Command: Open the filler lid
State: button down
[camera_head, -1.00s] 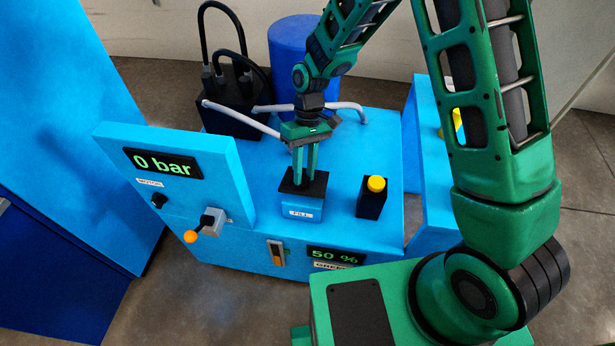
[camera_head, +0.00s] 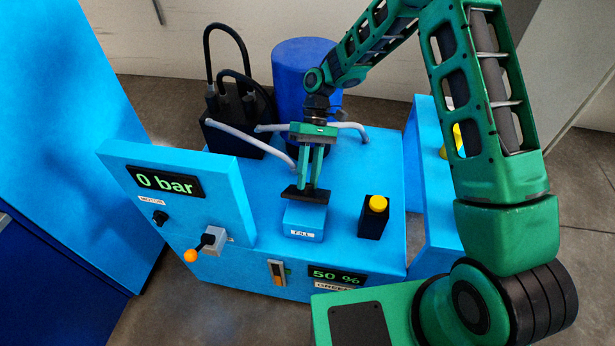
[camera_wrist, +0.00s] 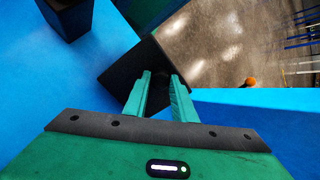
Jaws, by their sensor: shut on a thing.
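The filler lid (camera_head: 304,195) is a black plate above the blue filler box (camera_head: 306,221) labelled FILL, on the blue machine top. The exact gripped part is hidden by the fingers.
A black block with a yellow button (camera_head: 376,204) stands just right of the filler box. A panel reading 0 bar (camera_head: 165,182) rises at the left, with an orange-knobbed lever (camera_head: 207,243). Grey pipes (camera_head: 245,139) and a blue drum (camera_head: 303,75) lie behind.

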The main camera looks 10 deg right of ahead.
jog(key=shift+w+d, duration=0.1)
jog(key=c, duration=1.5)
grip_release()
jog(key=shift+o, duration=0.2)
jog(key=v, duration=1)
jog(key=shift+w+r, duration=0.2)
jog(key=shift+w, duration=0.1)
jog(key=shift+d, duration=0.1)
